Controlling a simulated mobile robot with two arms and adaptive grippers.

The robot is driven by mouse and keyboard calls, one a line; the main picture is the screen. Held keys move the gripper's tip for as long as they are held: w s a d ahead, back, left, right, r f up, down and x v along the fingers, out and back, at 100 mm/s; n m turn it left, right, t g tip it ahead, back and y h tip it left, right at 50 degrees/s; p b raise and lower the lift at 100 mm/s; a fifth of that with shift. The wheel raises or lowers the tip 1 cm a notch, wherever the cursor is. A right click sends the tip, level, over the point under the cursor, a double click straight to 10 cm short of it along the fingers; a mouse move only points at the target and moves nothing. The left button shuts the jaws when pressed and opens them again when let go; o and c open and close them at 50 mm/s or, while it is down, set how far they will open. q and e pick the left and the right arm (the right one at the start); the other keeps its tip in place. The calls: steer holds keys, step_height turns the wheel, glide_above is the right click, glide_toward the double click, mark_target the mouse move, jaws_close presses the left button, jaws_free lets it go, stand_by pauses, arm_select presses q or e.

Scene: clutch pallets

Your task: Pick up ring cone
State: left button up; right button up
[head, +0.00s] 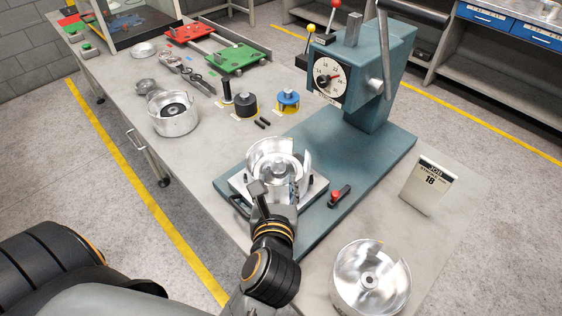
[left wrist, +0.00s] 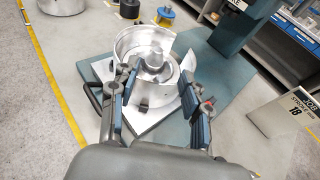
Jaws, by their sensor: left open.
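A shiny silver round part with a raised centre hub (head: 281,168), which looks like the ring cone, sits inside a silver cutaway drum (head: 258,153) on the press fixture. Which of the silver parts is the ring cone is not certain. The hub also shows in the left wrist view (left wrist: 152,60), with the drum wall (left wrist: 128,42) behind it. My left gripper (head: 275,194) is open at the near side of the drum, its fingers apart and pointing at the part. In the left wrist view the gripper (left wrist: 162,86) has nothing visible between its pads. My right gripper is not in view.
The teal press (head: 358,95) with a dial stands behind the fixture. A red-topped switch (head: 340,194) is right of it. A second silver drum (head: 372,278) is at the near table end, a job card (head: 430,186) at right. A silver pot (head: 173,117) and dark parts stand left.

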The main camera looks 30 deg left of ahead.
mark_target(278, 161)
arm_select(q)
steer(key=p+x, duration=0.1)
steer(key=x, duration=0.3)
steer(key=p+x, duration=0.1)
steer(key=x, duration=0.3)
steer(key=shift+f, duration=0.25)
steer(key=shift+w+a+f, duration=0.15)
steer(key=shift+w, duration=0.1)
steer(key=p+x, duration=0.1)
steer(key=x, duration=0.1)
steer(key=p+x, duration=0.1)
steer(key=x, duration=0.1)
steer(key=shift+f, duration=0.35)
steer(key=shift+w+a+f, duration=0.2)
steer(key=shift+w, duration=0.15)
steer(key=shift+s, duration=0.1)
steer(key=shift+c, duration=0.2)
